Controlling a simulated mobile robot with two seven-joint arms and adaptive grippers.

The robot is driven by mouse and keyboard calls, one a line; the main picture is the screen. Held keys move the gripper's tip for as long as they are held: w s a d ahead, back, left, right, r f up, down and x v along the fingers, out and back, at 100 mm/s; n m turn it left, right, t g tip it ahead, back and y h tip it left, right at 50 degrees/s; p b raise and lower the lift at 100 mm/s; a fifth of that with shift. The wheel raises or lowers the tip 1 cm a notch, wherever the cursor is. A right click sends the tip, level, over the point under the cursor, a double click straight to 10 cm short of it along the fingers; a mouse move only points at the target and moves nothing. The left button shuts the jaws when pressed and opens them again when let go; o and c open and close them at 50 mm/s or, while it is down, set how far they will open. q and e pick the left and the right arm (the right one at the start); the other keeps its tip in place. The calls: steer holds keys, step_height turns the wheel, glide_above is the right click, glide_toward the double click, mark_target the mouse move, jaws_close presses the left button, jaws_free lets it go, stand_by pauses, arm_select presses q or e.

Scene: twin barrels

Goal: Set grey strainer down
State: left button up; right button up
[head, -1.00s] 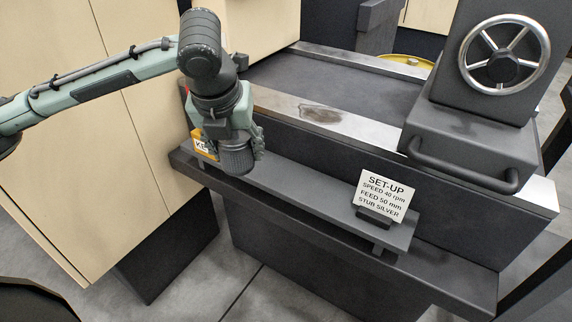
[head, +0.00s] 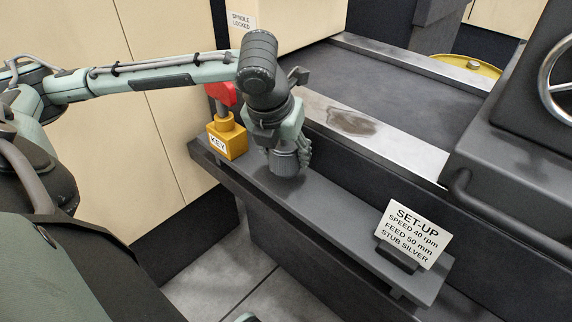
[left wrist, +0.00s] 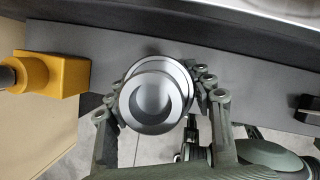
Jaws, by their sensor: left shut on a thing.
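The grey strainer (head: 286,163) is a ribbed grey cylinder in the head view. My left gripper (head: 284,143) points down and is shut around it. In the left wrist view the strainer (left wrist: 150,97) shows as a round grey ring between the fingers of the left gripper (left wrist: 160,88). It is over the long dark shelf (head: 330,205), just right of the yellow key block. Whether its underside touches the shelf I cannot tell.
The yellow block (head: 228,137) marked KEY, with a red-topped piece (head: 221,93), stands at the shelf's left end. A white SET-UP card (head: 413,232) stands at the right end. The shelf between strainer and card is clear. The machine bed (head: 385,85) lies behind.

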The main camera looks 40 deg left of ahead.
mark_target(285, 164)
arm_select(q)
steer(key=shift+f, duration=1.4)
arm_select(e)
steer(key=shift+w+r, duration=0.1)
steer(key=shift+r, duration=0.65)
arm_select(q)
steer(key=shift+f, duration=0.1)
steer(key=o, duration=1.3)
arm_select(e)
steer(key=shift+f, duration=0.1)
